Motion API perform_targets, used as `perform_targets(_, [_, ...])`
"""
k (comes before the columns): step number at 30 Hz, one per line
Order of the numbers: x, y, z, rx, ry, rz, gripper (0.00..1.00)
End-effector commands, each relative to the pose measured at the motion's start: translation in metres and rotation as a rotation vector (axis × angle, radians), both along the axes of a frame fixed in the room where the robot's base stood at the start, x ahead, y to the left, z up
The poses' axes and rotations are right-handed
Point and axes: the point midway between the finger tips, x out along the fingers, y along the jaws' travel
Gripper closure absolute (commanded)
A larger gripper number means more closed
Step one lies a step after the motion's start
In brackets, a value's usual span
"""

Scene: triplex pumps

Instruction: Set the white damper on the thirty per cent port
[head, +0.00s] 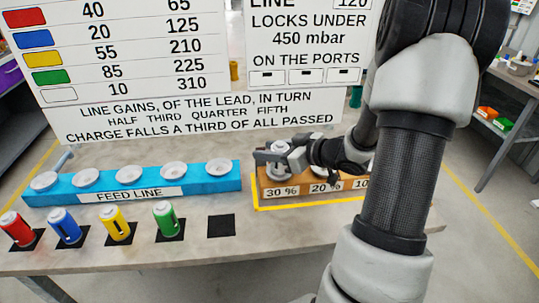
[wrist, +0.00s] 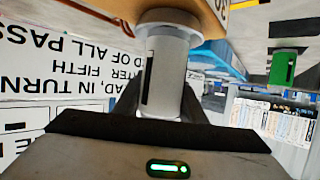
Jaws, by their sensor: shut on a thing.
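The white damper (head: 278,147) is upright in my gripper (head: 283,158) at the 30 % end of the brown port block (head: 262,184). In the wrist view the damper (wrist: 166,68) is between the two dark fingers, with its flanged end at the brown block's face. That view is upside down. The gripper is shut on the damper. The damper looks in line with the 30 % port, which it and the gripper largely hide. I cannot tell whether it is fully seated.
The 10 % end is partly behind my arm. The blue feed line (head: 130,182) with several white seats is on the left. Red (head: 17,228), blue (head: 66,226), yellow (head: 117,222) and green (head: 167,218) dampers stand in front of it. A black pad (head: 221,225) is empty. Sign boards (head: 190,118) stand behind.

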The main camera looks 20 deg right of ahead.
Motion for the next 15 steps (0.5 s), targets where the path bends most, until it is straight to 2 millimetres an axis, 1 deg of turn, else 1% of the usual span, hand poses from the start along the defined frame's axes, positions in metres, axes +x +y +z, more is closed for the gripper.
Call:
perform_targets(1, [0.0003,0.0001,-0.0064,0.001,0.0,0.0,0.94])
perform_targets(8, [0.0004,-0.0002,-0.0056,0.0,-0.002,-0.001,0.94])
perform_targets(12, [0.0004,-0.0003,-0.0097,0.001,-0.002,-0.001,0.94])
perform_targets(13, [0.0002,-0.0003,-0.0096,0.0,-0.001,-0.001,0.6])
perform_targets(15, [0.0001,-0.0004,-0.0093,0.0,-0.001,-0.001,0.48])
